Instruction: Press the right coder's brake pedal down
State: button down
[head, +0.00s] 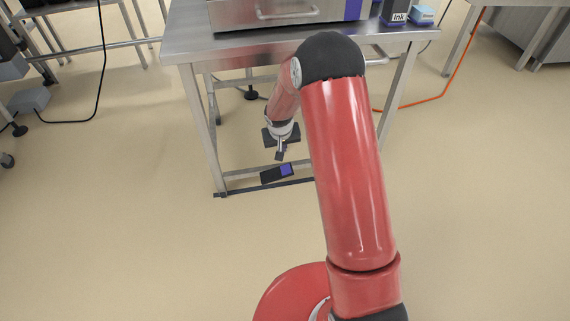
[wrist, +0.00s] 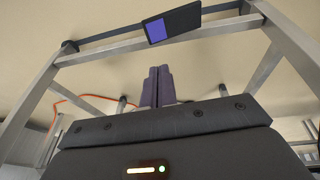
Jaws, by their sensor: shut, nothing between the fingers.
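The brake pedal (head: 277,173) is a dark plate with a purple pad, low at the front crossbar of the steel table. It also shows at the top of the wrist view (wrist: 172,23), with its purple patch toward the left end. My gripper (head: 280,156) is shut and empty, pointing down just above the pedal in the head view. In the wrist view its closed fingers (wrist: 158,72) point toward the pedal, with a visible gap between. I see no contact. The coder (head: 285,12) on the table is a steel box with a handle and purple stripe, partly cut off.
The steel table (head: 190,42) stands over the pedal; its legs flank my arm. An ink box (head: 397,12) and a blue-white box (head: 423,15) sit on top. An orange cable (head: 440,92) runs right. The floor in front is clear.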

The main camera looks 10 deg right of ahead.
send_near(290, 168)
jog(key=f, duration=0.1)
jog(key=w+f, duration=0.1)
jog(key=f, duration=0.1)
jog(key=w+a+f, duration=0.1)
jog(key=shift+w+f+b, duration=0.15)
jog(key=shift+f+b, duration=0.15)
jog(key=shift+d+f, duration=0.25)
jog(key=shift+f, duration=0.6)
jog(key=shift+d+f+y, duration=0.15)
jog(key=shift+d+y, duration=0.2)
jog(key=shift+y, duration=0.35)
jog(key=shift+d+f+y, duration=0.35)
jog(key=shift+d+y, duration=0.2)
jog(key=shift+y, duration=0.15)
jog(key=shift+d+f+m+y, duration=0.3)
jog(key=shift+d+f+y, duration=0.1)
jog(key=shift+y, duration=0.2)
jog(key=shift+d+f+y+b, duration=0.1)
jog(key=shift+f+y+b, duration=0.35)
jog(key=shift+y+b, duration=0.35)
jog(key=shift+d, duration=0.15)
